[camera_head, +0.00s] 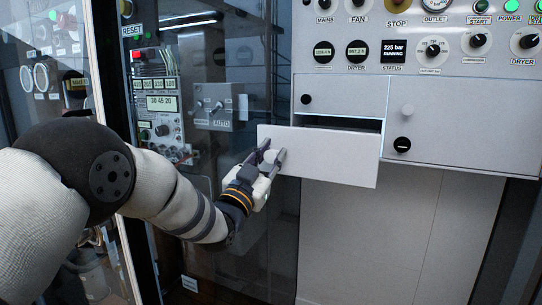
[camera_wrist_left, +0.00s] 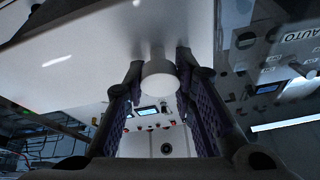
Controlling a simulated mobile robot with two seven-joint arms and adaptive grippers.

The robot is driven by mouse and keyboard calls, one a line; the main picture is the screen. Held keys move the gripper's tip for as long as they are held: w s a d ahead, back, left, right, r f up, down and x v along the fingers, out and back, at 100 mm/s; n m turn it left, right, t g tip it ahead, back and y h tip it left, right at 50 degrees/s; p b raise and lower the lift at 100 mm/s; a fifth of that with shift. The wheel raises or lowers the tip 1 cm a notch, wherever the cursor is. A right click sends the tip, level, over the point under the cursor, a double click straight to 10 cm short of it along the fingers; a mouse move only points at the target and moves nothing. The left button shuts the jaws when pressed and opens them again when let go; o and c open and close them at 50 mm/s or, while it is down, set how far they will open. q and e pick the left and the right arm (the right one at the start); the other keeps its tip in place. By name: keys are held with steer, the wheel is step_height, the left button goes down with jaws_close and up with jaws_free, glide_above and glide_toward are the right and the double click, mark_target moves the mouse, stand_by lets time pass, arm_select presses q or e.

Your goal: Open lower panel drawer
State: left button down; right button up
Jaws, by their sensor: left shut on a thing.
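The lower panel drawer (camera_head: 335,156) has a plain white front and stands out from the panel, with a dark gap showing above its front. My left gripper (camera_head: 271,157) is at the left part of the drawer front, shut on its knob. In the left wrist view the round white knob (camera_wrist_left: 159,80) sits between the two fingers of the left gripper (camera_wrist_left: 160,92). The drawer front (camera_wrist_left: 100,50) fills the upper left of that view. The inside of the drawer is mostly hidden. My right gripper is in neither view.
Above the drawer is a closed white compartment front (camera_head: 345,95) with a dark knob. To its right is a larger closed door (camera_head: 450,125). Knobs and gauges line the panel above. A glass door and frame (camera_head: 110,60) stand at the left, close to my arm.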

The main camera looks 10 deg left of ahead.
arm_select(q)
steer(key=c, duration=1.3)
jaws_free()
steer(key=v, duration=1.2)
